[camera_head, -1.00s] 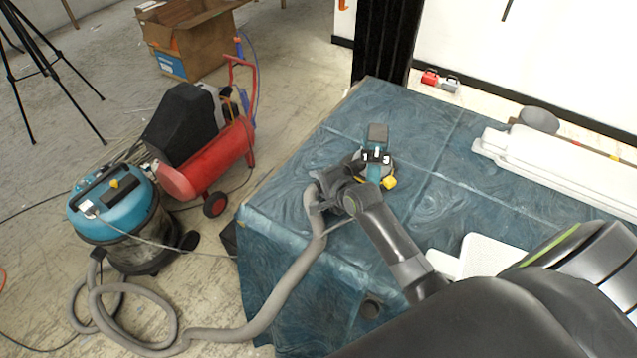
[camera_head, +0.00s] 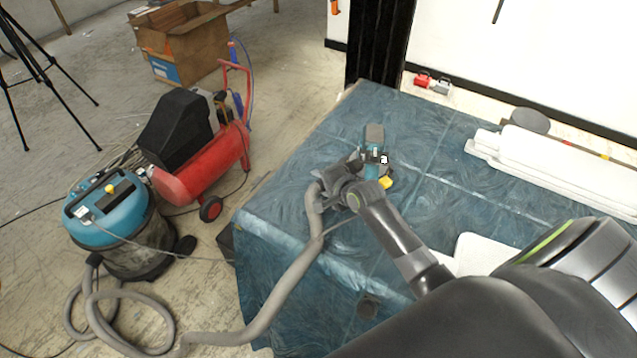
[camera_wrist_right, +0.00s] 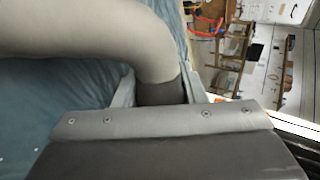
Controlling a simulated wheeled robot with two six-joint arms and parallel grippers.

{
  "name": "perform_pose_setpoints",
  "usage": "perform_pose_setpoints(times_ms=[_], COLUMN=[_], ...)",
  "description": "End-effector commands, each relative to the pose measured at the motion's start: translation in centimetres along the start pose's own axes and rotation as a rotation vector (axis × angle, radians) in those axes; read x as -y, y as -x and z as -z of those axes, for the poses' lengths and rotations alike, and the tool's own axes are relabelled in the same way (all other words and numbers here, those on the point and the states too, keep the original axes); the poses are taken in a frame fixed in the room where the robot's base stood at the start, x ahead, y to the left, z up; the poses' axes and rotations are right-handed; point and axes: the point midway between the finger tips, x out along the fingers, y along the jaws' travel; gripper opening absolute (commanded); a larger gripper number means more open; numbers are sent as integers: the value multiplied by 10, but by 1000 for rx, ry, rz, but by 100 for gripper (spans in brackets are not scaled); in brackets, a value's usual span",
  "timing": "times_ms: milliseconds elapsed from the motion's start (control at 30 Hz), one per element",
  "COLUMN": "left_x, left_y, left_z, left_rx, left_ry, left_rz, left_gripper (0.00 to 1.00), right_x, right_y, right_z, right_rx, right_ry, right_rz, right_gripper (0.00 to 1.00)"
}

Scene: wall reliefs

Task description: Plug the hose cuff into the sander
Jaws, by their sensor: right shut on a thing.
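The sander (camera_head: 374,136), teal and dark grey with a yellow part low on its right, sits on the blue-covered table (camera_head: 300,165). My right gripper (camera_head: 347,170) is at its near left side and hides part of it. The gripper is shut on the hose cuff, a dark sleeve (camera_wrist_right: 160,92) between the fingers in the wrist view. The grey hose (camera_head: 292,280) bends away from the cuff and hangs over the table's edge. Whether the cuff touches the sander's port is hidden behind the gripper. My left gripper is not in view.
The hose runs over the floor to a blue vacuum (camera_head: 115,222). A red compressor (camera_head: 200,160) and a cardboard box (camera_head: 180,42) stand left of the table. Long white panels (camera_head: 555,165) lie at the table's right. The tabletop beyond the sander is clear.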

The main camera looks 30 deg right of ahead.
Motion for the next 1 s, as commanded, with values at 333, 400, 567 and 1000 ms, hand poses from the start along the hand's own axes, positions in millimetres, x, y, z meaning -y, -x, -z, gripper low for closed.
perform_pose_setpoints(times_ms=[333, 400, 567, 1000], left_x=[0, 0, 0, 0], left_y=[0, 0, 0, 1], left_z=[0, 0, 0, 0], left_rx=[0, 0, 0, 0], left_ry=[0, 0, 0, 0], left_rz=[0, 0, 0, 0], left_gripper=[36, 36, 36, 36], right_x=[-2, -2, -2, -4], right_y=[0, 0, 0, 8], right_z=[6, 6, 6, 5], right_rx=[-6, -6, -5, -5], right_ry=[4, 4, 3, 3], right_rz=[-3, -4, -3, -7], right_gripper=[15, 15, 57, 63])
